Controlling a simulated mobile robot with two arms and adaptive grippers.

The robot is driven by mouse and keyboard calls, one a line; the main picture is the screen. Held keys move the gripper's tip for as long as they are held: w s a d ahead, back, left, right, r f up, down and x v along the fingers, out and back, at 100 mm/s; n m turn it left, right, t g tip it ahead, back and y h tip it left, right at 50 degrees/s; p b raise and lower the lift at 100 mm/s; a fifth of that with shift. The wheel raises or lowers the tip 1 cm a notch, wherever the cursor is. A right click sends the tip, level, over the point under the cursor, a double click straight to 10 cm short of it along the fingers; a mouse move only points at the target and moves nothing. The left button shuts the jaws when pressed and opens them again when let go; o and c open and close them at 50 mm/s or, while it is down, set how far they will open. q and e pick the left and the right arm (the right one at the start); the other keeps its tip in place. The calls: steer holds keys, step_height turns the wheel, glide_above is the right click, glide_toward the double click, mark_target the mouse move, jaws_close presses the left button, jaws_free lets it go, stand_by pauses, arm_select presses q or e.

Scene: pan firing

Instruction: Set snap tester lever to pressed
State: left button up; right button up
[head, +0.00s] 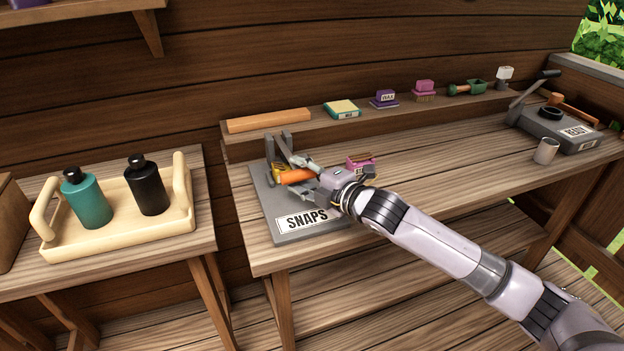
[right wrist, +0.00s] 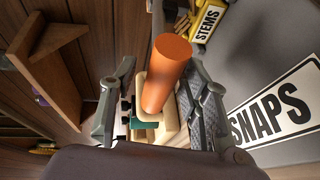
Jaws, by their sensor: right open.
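The snap tester has a flat grey base (head: 258,190) with a white SNAPS label (head: 307,218), at the left end of the long bench. Its lever has an orange handle (head: 296,176), and grey uprights stand behind it. The handle (right wrist: 168,72) also shows large in the right wrist view. My right gripper (head: 314,176) is at the handle. In the right wrist view its open fingers (right wrist: 160,95) lie on either side of the handle, with gaps visible. Whether the pads touch it I cannot tell. My left gripper is not in view.
A yellow STEMS container (right wrist: 208,18) sits close by on the tester. A pink box (head: 360,161) stands right behind my wrist. A tray (head: 100,231) with two bottles is on the left table. A READY device (head: 560,130) and cup (head: 545,151) stand far right. The middle bench is clear.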

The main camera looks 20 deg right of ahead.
steer(key=v, duration=1.1)
steer(key=shift+s, duration=0.35)
steer(key=shift+d, duration=0.1)
steer(key=s+a+f+m+g+h, duration=0.1)
steer(key=s+f+m+g+h, duration=0.2)
steer(key=s+f+m, duration=0.55)
steer(key=s+a+f+m+g+h, duration=0.1)
steer(key=s+f+m+g+h, duration=0.2)
steer(key=s+f+m, duration=0.55)
steer(key=s+f+m+g, duration=0.3)
steer(key=s+f+g, duration=0.2)
steer(key=s+f, duration=0.5)
step_height(320, 180, down, 24)
steer(key=s+g+p, duration=0.1)
steer(key=s+p, duration=0.1)
steer(key=s, duration=0.1)
steer(key=s+d+f+g+p, duration=0.1)
steer(key=s+d+f, duration=0.2)
steer(key=s+f, duration=1)
steer(key=s, duration=0.3)
steer(key=shift+d+f+g+h, duration=0.2)
steer(key=shift+g+h, duration=0.1)
steer(key=shift+h, duration=0.1)
